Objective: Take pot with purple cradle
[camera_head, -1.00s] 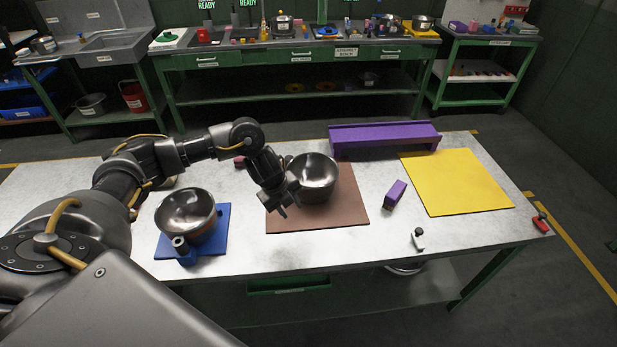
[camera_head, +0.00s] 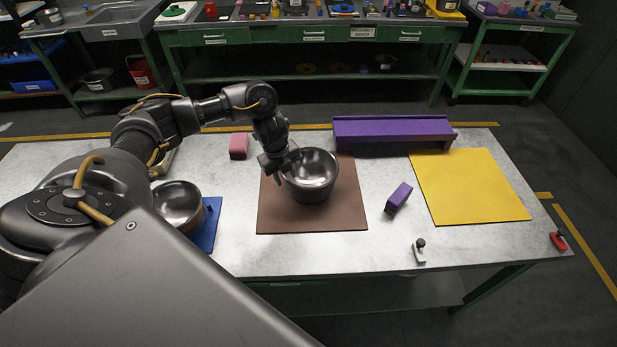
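A small purple block (camera_head: 399,197) lies right of the brown mat. I cannot tell which purple piece is the cradle. My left gripper (camera_head: 280,169) is at the pot's left rim, its fingers pointing down. Whether the fingers are apart, or touch the rim, is unclear. My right gripper is not in view.
A second metal pot (camera_head: 178,203) at the blue mat (camera_head: 209,228) is partly hidden by my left arm. A yellow mat (camera_head: 468,186) lies at right. A pink block (camera_head: 238,146) and small white (camera_head: 419,252) and red (camera_head: 558,241) items lie about. The front middle is clear.

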